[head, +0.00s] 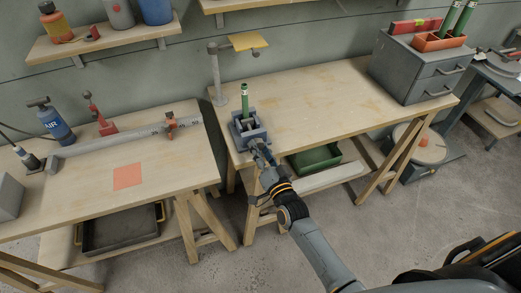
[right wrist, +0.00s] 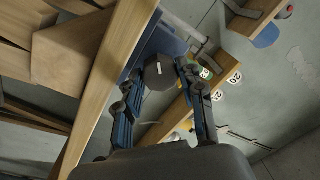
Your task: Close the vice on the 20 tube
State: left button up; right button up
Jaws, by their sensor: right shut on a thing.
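The blue-grey vice (head: 240,141) sits at the front left corner of the right workbench. A green tube (head: 244,97) stands upright in it; I cannot tell how tightly the jaws hold it. My right gripper (head: 259,152) is at the front of the vice. In the right wrist view, my right gripper (right wrist: 165,72) is shut on a dark angular knob (right wrist: 158,78) at the vice's front, one finger on each side. The vice's blue body (right wrist: 165,42) shows behind the knob. A green piece (right wrist: 205,73) lies beyond the right finger. My left gripper is not in view.
The right workbench (head: 310,104) is mostly bare, with a grey drawer cabinet (head: 395,75) at its right end and a lamp-like stand (head: 215,75) behind the vice. A green bin (head: 315,158) sits below. The left bench (head: 170,165) holds a long rail (head: 125,136) and bottles.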

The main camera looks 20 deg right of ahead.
jog(key=shift+f+m, duration=0.1)
jog(key=shift+m, duration=1.2)
jog(key=o, duration=1.2)
jog(key=shift+c, duration=0.2)
jog(key=shift+s+f, duration=0.1)
jog(key=shift+s, duration=0.05)
jog(key=s, duration=0.7)
jog(key=shift+s+d, duration=0.2)
jog(key=shift+s, duration=0.2)
